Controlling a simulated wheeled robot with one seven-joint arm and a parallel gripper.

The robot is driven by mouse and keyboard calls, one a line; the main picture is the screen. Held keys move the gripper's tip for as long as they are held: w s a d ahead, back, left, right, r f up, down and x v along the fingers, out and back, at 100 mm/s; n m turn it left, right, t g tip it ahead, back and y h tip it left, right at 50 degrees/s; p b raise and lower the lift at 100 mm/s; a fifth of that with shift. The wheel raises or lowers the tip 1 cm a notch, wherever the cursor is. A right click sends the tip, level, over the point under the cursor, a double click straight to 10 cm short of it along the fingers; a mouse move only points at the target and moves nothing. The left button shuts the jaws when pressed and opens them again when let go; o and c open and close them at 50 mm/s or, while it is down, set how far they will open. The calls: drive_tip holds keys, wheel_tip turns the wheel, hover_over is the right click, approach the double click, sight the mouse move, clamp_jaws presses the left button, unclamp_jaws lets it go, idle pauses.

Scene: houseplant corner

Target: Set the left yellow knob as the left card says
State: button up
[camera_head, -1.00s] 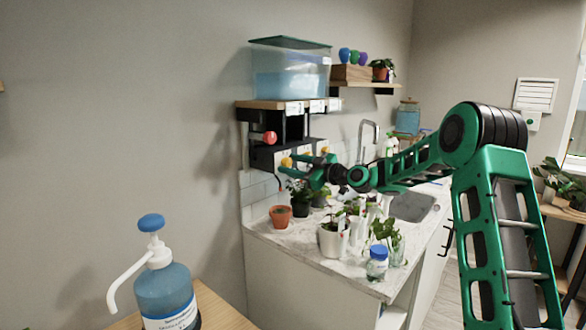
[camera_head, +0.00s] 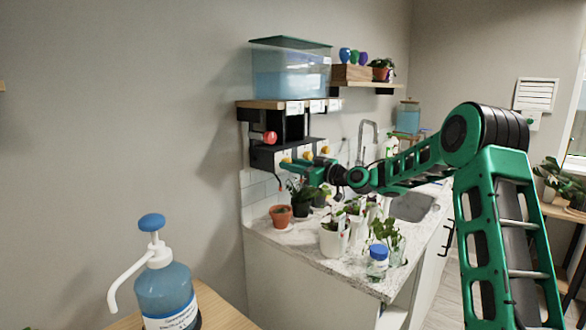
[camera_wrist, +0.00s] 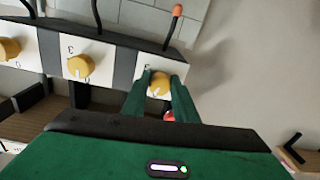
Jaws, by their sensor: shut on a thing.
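The left yellow knob (camera_head: 286,161) is on the dark box under the wall shelf. My gripper (camera_wrist: 160,84) is shut on this knob, one green finger on each side of it. The knob's pointer is partly hidden by the fingers.
Two more yellow knobs, a middle one (camera_wrist: 80,67) and another (camera_wrist: 9,49), sit beside it. A red ball (camera_head: 270,138) is just above the box. A water tank (camera_head: 290,72) stands on the shelf. Potted plants, including a terracotta pot (camera_head: 281,216), crowd the counter below.

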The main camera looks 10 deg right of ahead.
drive_tip(key=m, duration=1)
drive_tip(key=m+h, duration=0.1)
drive_tip(key=m, duration=0.9)
drive_tip(key=shift+d+t, duration=0.2)
drive_tip(key=shift+t, duration=0.2)
drive_tip(key=shift+m, duration=0.4)
drive_tip(key=o, duration=1.1)
drive_tip(key=shift+c, duration=0.2)
drive_tip(key=shift+a, duration=0.2)
drive_tip(key=v, duration=1)
drive_tip(key=shift+s+d, duration=0.25)
drive_tip(key=shift+d, duration=0.05)
